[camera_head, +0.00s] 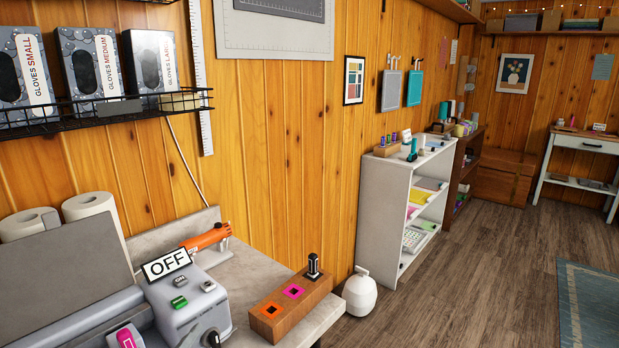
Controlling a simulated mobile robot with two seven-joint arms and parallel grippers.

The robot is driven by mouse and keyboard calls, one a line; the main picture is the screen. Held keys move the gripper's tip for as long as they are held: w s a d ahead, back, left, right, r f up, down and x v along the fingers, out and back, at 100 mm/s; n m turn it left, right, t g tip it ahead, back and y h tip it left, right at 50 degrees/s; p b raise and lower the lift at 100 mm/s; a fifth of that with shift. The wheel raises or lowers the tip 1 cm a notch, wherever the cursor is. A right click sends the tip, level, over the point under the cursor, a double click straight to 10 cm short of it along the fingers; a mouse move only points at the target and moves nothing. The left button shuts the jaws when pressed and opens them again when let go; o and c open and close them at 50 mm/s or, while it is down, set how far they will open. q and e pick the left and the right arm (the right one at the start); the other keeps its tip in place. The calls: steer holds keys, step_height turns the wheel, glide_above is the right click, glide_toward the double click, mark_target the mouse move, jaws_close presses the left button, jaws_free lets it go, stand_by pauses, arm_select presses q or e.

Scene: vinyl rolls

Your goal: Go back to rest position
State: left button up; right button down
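Neither of my grippers shows in the head view, and no part of my arms can be made out. A grey machine (190,303) with an "OFF" sign (166,264) and a green button stands on the counter at lower left. A wooden block (291,305) with an orange-rimmed socket, a pink-rimmed socket and an upright black piece (313,266) sits near the counter's right end. An orange tool (206,238) lies at the back of the counter.
A wire shelf (110,108) with glove boxes hangs above the counter. White paper rolls (92,209) stand behind the machine. A white round container (360,293) is on the floor, before a white shelf unit (377,212). Open wooden floor (470,275) and a blue rug (590,300) lie right.

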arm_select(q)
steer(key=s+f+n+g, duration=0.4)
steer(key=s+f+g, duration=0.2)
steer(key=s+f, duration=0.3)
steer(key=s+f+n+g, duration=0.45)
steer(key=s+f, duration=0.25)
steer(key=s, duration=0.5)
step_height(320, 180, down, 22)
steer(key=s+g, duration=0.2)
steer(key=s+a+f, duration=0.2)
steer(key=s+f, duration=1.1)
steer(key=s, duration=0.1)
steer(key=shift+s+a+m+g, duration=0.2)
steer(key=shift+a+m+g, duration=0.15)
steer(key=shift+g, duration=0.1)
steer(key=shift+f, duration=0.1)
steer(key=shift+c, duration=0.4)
